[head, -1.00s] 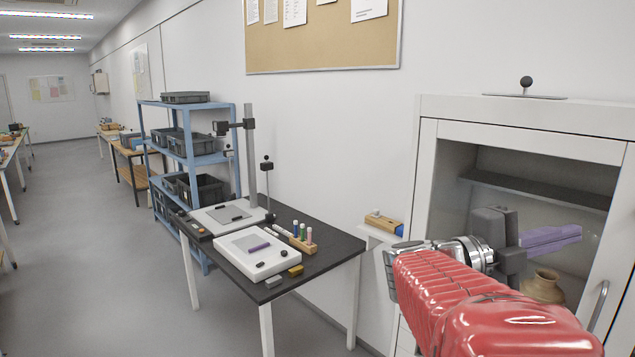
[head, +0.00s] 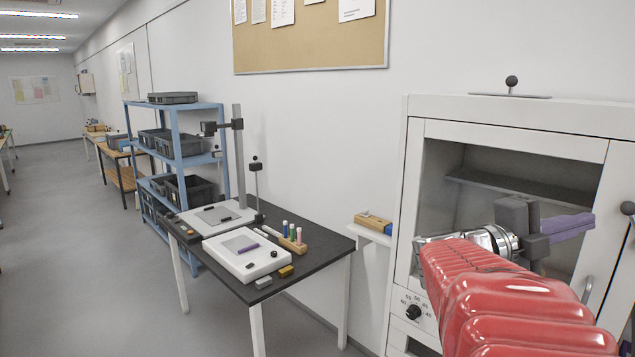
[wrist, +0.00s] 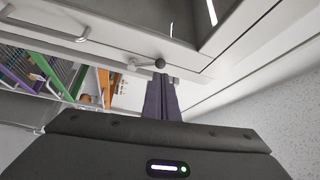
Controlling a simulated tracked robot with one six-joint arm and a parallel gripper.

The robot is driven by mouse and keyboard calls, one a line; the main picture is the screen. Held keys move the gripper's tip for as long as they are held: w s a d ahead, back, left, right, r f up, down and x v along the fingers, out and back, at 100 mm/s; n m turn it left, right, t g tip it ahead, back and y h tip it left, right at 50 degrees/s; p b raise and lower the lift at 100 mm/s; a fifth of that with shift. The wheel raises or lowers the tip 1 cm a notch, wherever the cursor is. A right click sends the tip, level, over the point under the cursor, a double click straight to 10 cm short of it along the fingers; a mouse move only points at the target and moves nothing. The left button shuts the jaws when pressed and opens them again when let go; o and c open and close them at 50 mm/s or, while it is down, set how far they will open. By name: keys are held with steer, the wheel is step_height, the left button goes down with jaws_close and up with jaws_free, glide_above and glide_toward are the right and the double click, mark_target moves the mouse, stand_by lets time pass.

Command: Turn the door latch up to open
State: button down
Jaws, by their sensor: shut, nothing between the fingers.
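The door latch is a lever with a dark ball knob (head: 628,208), at the right edge of the head view and partly cut off by it. In the wrist view the latch (wrist: 146,62) lies roughly level across the picture, its ball on the right. My gripper (head: 588,222) has purple fingers, shut and empty, in front of the white cabinet's glazed door. In the wrist view the fingertips (wrist: 160,80) point at the ball end of the latch. I cannot tell whether they touch it. The door (head: 540,143) looks closed.
A bar handle (head: 588,289) sits low on the door, and a dial (head: 413,312) is on the cabinet front. A black-topped table (head: 220,275) with a white device and a blue shelf rack (head: 195,107) stand to the left. The floor (head: 75,260) at the left is clear.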

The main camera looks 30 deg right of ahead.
mark_target(624, 211)
steer(key=shift+x, duration=3.8)
